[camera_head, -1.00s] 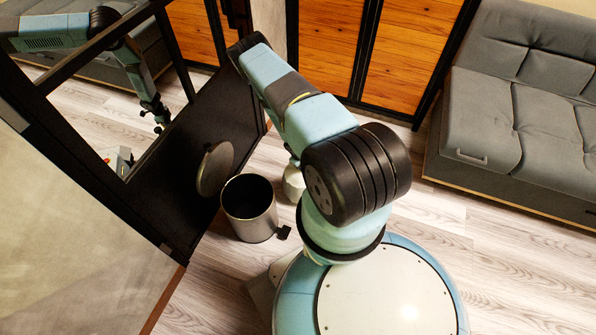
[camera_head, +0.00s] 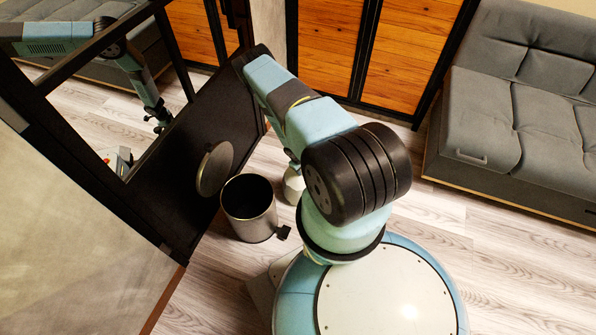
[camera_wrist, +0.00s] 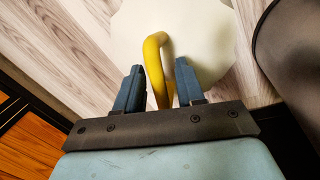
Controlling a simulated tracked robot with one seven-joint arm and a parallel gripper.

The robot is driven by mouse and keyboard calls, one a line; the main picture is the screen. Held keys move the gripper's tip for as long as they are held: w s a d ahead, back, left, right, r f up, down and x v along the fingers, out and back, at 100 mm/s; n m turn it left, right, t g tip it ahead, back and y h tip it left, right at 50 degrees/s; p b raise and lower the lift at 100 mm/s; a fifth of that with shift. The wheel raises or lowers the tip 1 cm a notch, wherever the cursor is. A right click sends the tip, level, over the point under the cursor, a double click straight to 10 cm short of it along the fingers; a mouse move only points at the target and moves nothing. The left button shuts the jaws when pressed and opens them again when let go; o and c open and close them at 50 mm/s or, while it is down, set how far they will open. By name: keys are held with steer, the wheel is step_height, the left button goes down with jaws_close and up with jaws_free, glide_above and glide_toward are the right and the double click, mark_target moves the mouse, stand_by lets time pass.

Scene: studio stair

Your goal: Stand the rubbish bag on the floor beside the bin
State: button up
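The white rubbish bag (camera_head: 293,186) shows in the head view right beside the bin, partly hidden behind my arm; it appears to be upright on the floor. In the wrist view the bag (camera_wrist: 205,25) is a pale round shape with a yellow loop handle (camera_wrist: 155,55). My gripper (camera_wrist: 159,82) is open, its two blue fingers on either side of the handle with gaps between. The metal bin (camera_head: 252,226) stands open and dark inside, its round lid (camera_head: 214,168) raised. The bin's dark side (camera_wrist: 290,50) fills the right of the wrist view.
A black-framed mirror panel (camera_head: 125,185) stands close behind the bin. Wooden cabinet doors (camera_head: 405,55) are at the back. A grey sofa (camera_head: 500,130) is at the right. The wood floor (camera_head: 440,220) between sofa and my base is clear.

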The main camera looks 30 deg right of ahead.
steer(key=shift+o, duration=0.5)
